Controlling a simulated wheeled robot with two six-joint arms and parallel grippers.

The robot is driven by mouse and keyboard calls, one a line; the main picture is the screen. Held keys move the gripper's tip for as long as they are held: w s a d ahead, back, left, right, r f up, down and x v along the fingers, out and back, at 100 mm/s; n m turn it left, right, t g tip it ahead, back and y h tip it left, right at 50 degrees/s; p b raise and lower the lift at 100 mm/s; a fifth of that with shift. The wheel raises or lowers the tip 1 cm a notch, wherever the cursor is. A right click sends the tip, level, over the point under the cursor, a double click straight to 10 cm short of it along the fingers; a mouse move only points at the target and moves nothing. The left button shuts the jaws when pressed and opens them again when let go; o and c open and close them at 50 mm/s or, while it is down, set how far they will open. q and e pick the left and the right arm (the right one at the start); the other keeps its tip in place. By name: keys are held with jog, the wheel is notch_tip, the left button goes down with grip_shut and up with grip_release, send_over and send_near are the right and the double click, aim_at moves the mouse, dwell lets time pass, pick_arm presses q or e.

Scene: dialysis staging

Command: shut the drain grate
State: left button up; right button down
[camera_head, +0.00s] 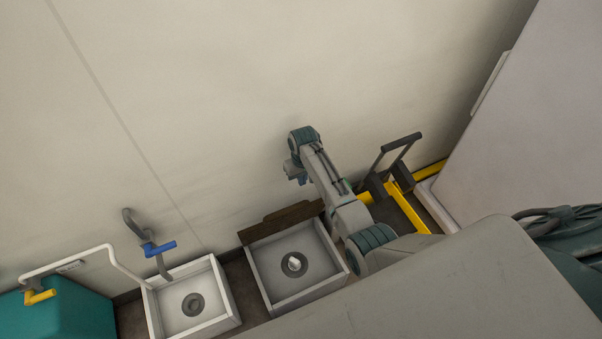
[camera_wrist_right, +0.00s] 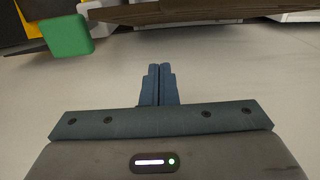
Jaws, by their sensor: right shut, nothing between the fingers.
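The drain grate appears to be the dark brown panel (camera_head: 280,222), standing raised along the back edge of the right-hand white basin (camera_head: 262,278). The basin is uncovered and a round drain with a small pale piece in it shows on its floor. In the right wrist view a brown panel (camera_wrist_right: 190,11) crosses the top, beyond the fingertips and apart from them. My right gripper (camera_wrist_right: 158,72) is shut and empty. In the head view my right gripper (camera_head: 294,174) is by the wall, above the panel in the picture; its fingers are hard to make out. My left gripper is not in view.
A second white basin (camera_head: 192,303) with a blue-handled tap (camera_head: 158,248) stands to the left, beside a teal box (camera_head: 62,316). A yellow frame with a dark handle (camera_head: 400,144) stands right of my arm. A green block (camera_wrist_right: 67,36) shows in the wrist view.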

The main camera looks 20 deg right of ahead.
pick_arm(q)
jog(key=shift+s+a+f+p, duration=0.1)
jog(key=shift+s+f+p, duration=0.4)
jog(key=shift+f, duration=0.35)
pick_arm(e)
jog(key=shift+s+d+f, duration=0.15)
jog(key=shift+s+f, duration=1.8)
jog(key=shift+f, duration=0.25)
